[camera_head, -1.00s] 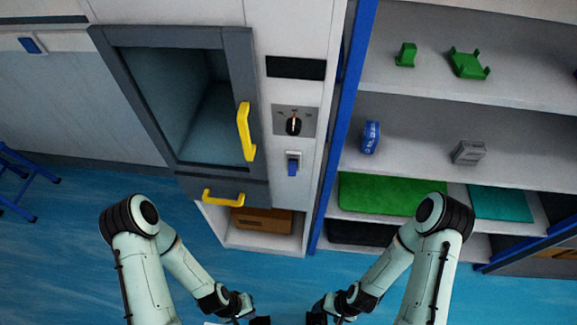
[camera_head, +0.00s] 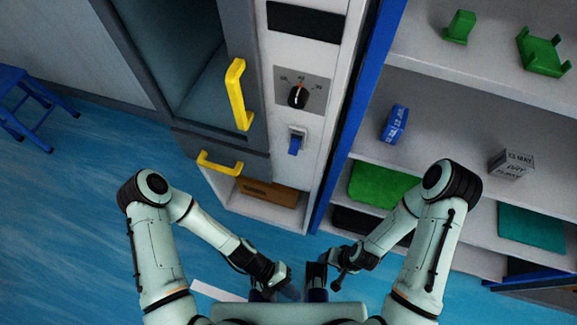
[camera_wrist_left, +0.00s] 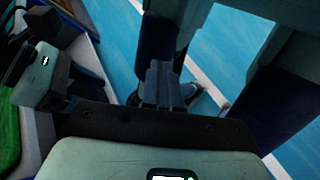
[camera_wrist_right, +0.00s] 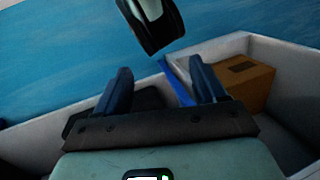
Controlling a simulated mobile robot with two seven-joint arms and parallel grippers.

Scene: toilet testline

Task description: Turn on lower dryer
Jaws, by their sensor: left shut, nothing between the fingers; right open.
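The dryer (camera_head: 245,120) is a grey cabinet with a dark window and a yellow vertical handle (camera_head: 238,95) in the head view. Right of the handle, its panel carries a black knob (camera_head: 298,96) on a grey dial plate. Below the knob is a switch with a blue lever (camera_head: 295,145) that points down. My left gripper (camera_head: 262,294) is low in the head view, apart from the panel; in the left wrist view (camera_wrist_left: 160,85) its fingers are together and empty. My right gripper (camera_head: 316,290) is beside it, also apart; in the right wrist view (camera_wrist_right: 162,88) its fingers are spread and empty.
A second yellow handle (camera_head: 220,163) is on a drawer front below the window. A cardboard box (camera_head: 268,193) sits in the low compartment. At right, a blue-edged shelf unit (camera_head: 480,95) holds green parts and small boxes. A blue stool (camera_head: 28,105) stands at left on open floor.

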